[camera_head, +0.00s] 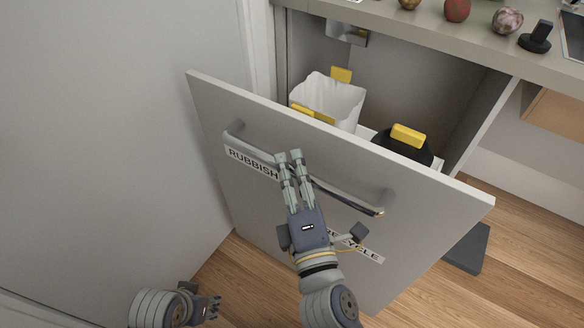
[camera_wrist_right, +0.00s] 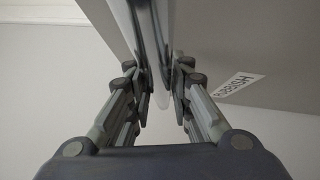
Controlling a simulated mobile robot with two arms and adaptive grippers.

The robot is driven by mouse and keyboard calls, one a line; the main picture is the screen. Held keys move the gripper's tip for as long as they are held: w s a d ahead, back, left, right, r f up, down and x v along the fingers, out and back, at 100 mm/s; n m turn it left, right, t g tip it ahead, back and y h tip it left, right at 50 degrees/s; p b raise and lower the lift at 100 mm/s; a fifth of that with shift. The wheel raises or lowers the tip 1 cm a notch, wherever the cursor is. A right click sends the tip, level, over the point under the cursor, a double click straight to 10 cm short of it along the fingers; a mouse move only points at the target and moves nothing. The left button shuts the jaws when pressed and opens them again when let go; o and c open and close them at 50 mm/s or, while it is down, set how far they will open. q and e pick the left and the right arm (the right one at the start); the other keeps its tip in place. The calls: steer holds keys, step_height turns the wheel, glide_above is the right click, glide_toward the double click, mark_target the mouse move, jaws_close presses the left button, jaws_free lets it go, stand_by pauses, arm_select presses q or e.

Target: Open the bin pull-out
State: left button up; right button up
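The bin pull-out stands partly out of its cabinet; its grey front panel (camera_head: 228,112) carries a long bar handle (camera_head: 345,196) and labels reading RUBBISH (camera_head: 252,163) and RECYCLE (camera_head: 364,247). Behind the panel are a white-lined bin (camera_head: 335,98) and a black-lined bin (camera_head: 392,146), with yellow clips.
A worktop (camera_head: 440,48) above the cabinet holds round fruit-like objects (camera_head: 507,20) and a black item (camera_head: 537,37). A pale wall or tall panel (camera_head: 100,120) stands close at the left. Wooden floor (camera_head: 440,290) shows in front, with a dark grey block (camera_head: 466,250) at the right.

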steer(key=shift+o, duration=1.1)
steer(key=shift+s, duration=0.1)
